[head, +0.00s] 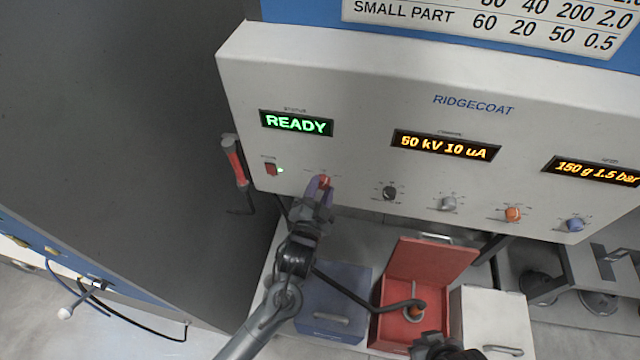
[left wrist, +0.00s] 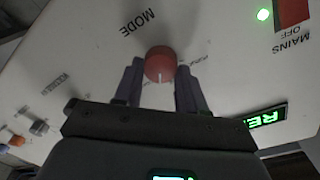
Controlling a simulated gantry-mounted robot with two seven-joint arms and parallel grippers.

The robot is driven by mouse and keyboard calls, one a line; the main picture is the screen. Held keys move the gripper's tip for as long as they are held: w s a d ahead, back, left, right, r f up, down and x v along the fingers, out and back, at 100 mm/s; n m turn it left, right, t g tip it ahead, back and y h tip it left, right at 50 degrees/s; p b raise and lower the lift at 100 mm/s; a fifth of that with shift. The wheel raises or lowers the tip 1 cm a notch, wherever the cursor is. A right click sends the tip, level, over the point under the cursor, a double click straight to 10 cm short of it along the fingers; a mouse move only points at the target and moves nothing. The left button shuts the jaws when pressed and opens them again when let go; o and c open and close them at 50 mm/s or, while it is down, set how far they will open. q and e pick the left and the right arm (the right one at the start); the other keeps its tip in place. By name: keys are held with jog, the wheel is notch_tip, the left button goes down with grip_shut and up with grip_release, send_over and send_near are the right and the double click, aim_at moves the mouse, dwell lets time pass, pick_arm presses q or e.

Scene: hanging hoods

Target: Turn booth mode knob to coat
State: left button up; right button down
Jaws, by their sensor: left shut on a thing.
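The red booth mode knob (head: 324,181) sits on the white control panel (head: 370,100), below the green READY display. My left gripper (head: 320,188) is at the panel with its fingers around the knob, shut on it. In the left wrist view the knob (left wrist: 160,64) sits between the two fingertips, beside the word MODE. Its white pointer line points toward the gripper's palm. Small position labels around the knob are partly covered by the fingers, and I cannot read COAT. My right gripper (head: 440,345) shows only partly at the bottom edge; its jaws are unclear.
A red MAINS switch (head: 271,169) with a green lamp is left of the knob. Black, grey, orange and blue knobs run to the right. Below are a blue box (head: 335,300), an open red box (head: 395,325) and a white box (head: 495,315).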

pick_arm(q)
jog(key=m+p, duration=0.2)
jog(key=m, duration=0.1)
jog(key=shift+d+r, duration=0.1)
jog(key=shift+m+p, duration=0.75)
jog(key=shift+m, duration=0.45)
jog(key=shift+f, duration=0.2)
jog(key=o, duration=1.1)
jog(key=shift+c, duration=0.2)
jog(key=shift+s, duration=0.1)
jog(key=b+v, duration=0.2)
jog(key=v, duration=0.8)
jog(key=shift+s, duration=0.35)
jog(key=shift+r, duration=0.15)
